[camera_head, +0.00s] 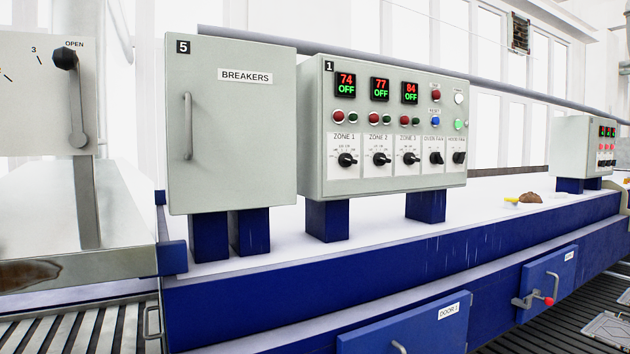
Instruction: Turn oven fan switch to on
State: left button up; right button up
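The oven fan switch (436,158) is a black rotary knob on a white plate labelled OVEN FAN. It sits on the lower row of the grey control panel (395,193) marked 1, just left of the hood fan switch (459,157). Its pointer direction is too small to tell for certain. Three zone knobs, for zone 1 (347,160), zone 2 (381,159) and zone 3 (410,159), are to its left. The displays above read 74, 77 and 84, each with OFF in green. Neither of my grippers is in view.
A closed breakers cabinet (235,125) with a bar handle stands left of the panel. A lever marked OPEN (70,95) is at far left. The blue oven body (400,262) has doors with protruding handles. A smaller panel (580,147) stands at right.

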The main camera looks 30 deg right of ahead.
aim_at(435, 158)
jog(key=z, duration=1.5)
